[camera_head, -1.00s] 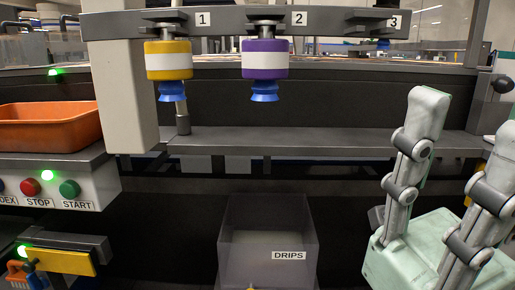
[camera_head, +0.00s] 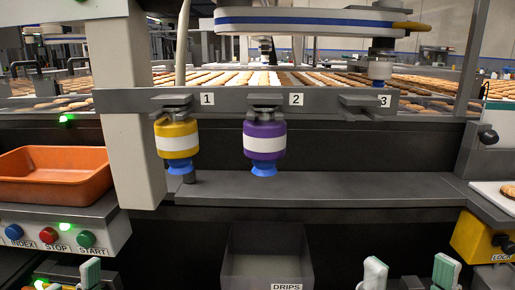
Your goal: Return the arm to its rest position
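My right gripper (camera_head: 410,272) shows at the bottom right of the head view, with two pale green fingertips set well apart and nothing between them. My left gripper (camera_head: 71,280) shows at the bottom left, below the button panel. Its two pale fingertips are apart, with nothing seen between them. Both grippers are cut off by the lower edge. A yellow-and-white tool (camera_head: 177,139) with a blue cup hangs at holder 1. A purple-and-white tool (camera_head: 264,140) with a blue cup hangs at holder 2. Holder 3 (camera_head: 367,103) carries no tool.
A grey drips bin (camera_head: 266,240) stands low in the middle. An orange tray (camera_head: 54,178) sits left above a panel with INDEX, STOP and START buttons (camera_head: 47,236). A yellow block (camera_head: 482,238) is at the right. A grey ledge (camera_head: 330,190) runs below the tools.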

